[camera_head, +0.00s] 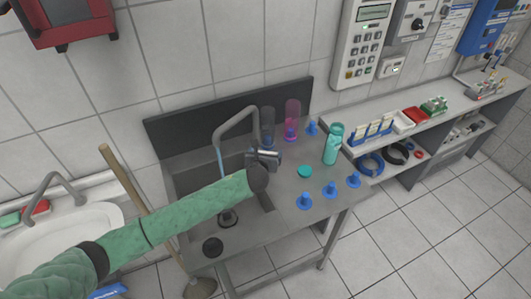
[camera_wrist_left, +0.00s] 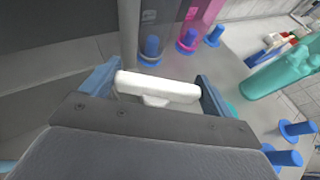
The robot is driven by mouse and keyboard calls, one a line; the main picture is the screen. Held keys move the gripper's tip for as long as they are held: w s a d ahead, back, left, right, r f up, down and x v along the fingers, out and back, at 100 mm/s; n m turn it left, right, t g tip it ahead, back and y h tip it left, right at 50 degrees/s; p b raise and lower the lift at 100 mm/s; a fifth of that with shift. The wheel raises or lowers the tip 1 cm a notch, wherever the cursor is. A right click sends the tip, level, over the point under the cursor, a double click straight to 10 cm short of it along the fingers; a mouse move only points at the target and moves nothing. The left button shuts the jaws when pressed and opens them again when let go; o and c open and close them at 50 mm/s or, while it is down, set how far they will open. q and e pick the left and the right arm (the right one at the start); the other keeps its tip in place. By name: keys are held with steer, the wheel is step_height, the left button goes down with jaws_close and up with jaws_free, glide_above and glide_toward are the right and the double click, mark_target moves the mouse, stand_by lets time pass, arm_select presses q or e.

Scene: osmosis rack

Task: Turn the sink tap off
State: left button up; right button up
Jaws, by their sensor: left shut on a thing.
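The grey sink tap (camera_head: 231,126) arches over the steel basin (camera_head: 188,184), and a thin bluish stream of water (camera_head: 219,162) shows under its spout. My left gripper (camera_head: 264,157) is at the base of the tap, on its right side. In the left wrist view the white tap handle (camera_wrist_left: 158,90) lies crosswise between the blue fingers of my left gripper (camera_wrist_left: 156,95), which is shut on it. The tap's grey post (camera_wrist_left: 128,35) rises just behind the handle. My left forearm hides part of the basin. My right gripper is not in view.
A teal bottle (camera_head: 333,145), a teal cap (camera_head: 305,171) and several blue pegs stand on the counter (camera_head: 283,212) to the right. A clear dark bottle and a pink bottle (camera_head: 292,115) stand behind the gripper. A wooden-handled plunger (camera_head: 126,176) leans left of the sink.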

arm_select(q)
steer(key=shift+d+n+y, duration=0.1)
steer(key=shift+n+y, duration=0.5)
steer(key=shift+y, duration=0.1)
steer(key=shift+o, duration=0.2)
steer(key=n+y, duration=0.2)
steer(key=shift+y, duration=0.3)
steer(key=shift+n+y, duration=1.7)
steer(key=shift+y, duration=0.1)
steer(key=o, duration=0.8)
steer(key=shift+c, duration=0.2)
